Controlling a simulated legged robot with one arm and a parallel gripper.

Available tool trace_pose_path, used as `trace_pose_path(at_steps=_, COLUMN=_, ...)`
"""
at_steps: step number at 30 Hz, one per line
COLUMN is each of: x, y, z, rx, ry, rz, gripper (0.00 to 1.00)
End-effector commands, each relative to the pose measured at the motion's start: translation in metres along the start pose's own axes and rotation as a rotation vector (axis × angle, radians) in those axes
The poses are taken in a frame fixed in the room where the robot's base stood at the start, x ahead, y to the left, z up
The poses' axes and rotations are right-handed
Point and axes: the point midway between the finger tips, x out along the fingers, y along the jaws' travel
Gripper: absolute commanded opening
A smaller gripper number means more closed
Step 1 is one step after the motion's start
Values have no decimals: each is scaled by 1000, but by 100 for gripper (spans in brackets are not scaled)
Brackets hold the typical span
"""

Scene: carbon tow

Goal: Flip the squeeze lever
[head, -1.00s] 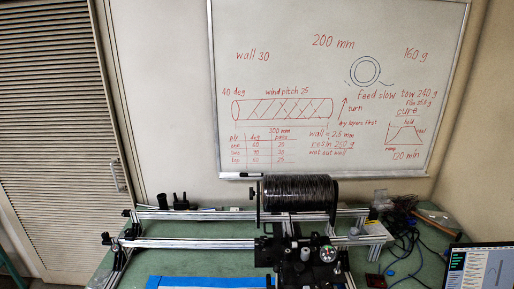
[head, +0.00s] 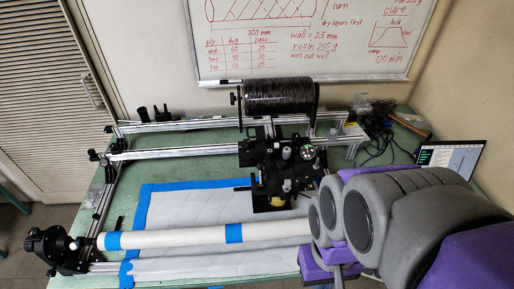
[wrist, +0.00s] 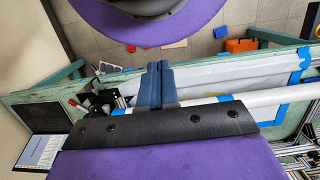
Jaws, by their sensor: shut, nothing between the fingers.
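A black winding carriage (head: 275,160) with pale rollers and a round gauge (head: 308,152) stands mid-bench in the head view. A thin dark bar sticks out at its lower left; I cannot tell which part is the squeeze lever. A black tow spool (head: 278,97) is mounted behind the carriage. My gripper (wrist: 155,82) shows two blue-grey fingers shut together with nothing between them. In the wrist view it lies over the near side of a white tube, without visible contact. In the head view my arm covers the right front of the bench.
The white tube (head: 190,235) with blue tape bands runs along the bench front from a black end mount (head: 55,250). Aluminium rails (head: 180,151) cross behind. A laptop (head: 455,157) and cables lie right. The wrist view shows an orange box (wrist: 240,46) on the floor.

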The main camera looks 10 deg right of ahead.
Motion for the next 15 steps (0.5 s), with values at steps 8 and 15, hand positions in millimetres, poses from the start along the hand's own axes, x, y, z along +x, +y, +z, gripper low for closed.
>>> trace_pose_path(at_steps=8, x=-15, y=-1, z=-17, rx=8, ry=4, rz=4, gripper=25)
trace_pose_path(at_steps=15, x=-51, y=-6, z=-68, rx=39, ry=26, rz=12, gripper=46)
